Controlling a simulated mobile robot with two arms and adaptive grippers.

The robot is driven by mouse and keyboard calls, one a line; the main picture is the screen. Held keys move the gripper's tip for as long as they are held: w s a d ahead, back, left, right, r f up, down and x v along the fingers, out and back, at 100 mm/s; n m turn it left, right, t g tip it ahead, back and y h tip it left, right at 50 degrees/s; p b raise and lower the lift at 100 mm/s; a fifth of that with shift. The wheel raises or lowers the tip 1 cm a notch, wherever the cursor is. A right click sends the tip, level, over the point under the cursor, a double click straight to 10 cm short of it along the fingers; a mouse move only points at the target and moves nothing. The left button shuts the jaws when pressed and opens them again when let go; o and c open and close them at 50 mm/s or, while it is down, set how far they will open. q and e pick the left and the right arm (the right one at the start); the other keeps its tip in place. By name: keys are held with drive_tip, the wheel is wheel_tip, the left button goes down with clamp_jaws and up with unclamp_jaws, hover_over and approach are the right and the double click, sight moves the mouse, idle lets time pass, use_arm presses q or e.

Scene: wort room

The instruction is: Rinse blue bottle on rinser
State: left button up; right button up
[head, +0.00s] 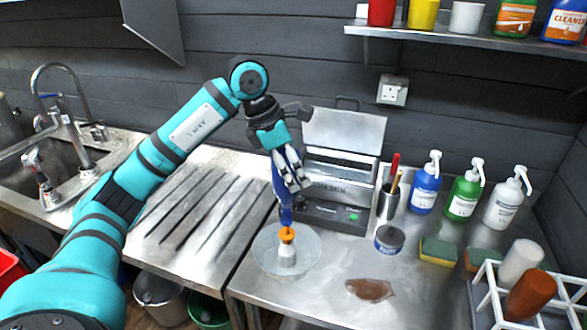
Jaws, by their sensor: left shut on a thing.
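My left gripper (296,182) is shut on the blue bottle (284,206), holding it upside down with its neck pointing down. Parts of the bottle are hidden behind the fingers. The rinser (287,256) has a white body and an orange top and stands in a clear round bowl (262,257) on the steel counter. The bottle's mouth is directly above the orange top, at or very near it; I cannot tell whether they touch. My right gripper is not in view.
A vacuum sealer (333,215) with raised lid stands just behind the bottle. A brown scrap (370,289) lies in front. The ribbed drainboard (200,215) is clear.

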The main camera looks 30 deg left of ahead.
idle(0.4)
use_arm(q)
drive_tip(key=shift+f, duration=0.2)
drive_tip(key=shift+f+b, duration=1.1)
drive_tip(key=shift+f, duration=0.45)
idle(0.7)
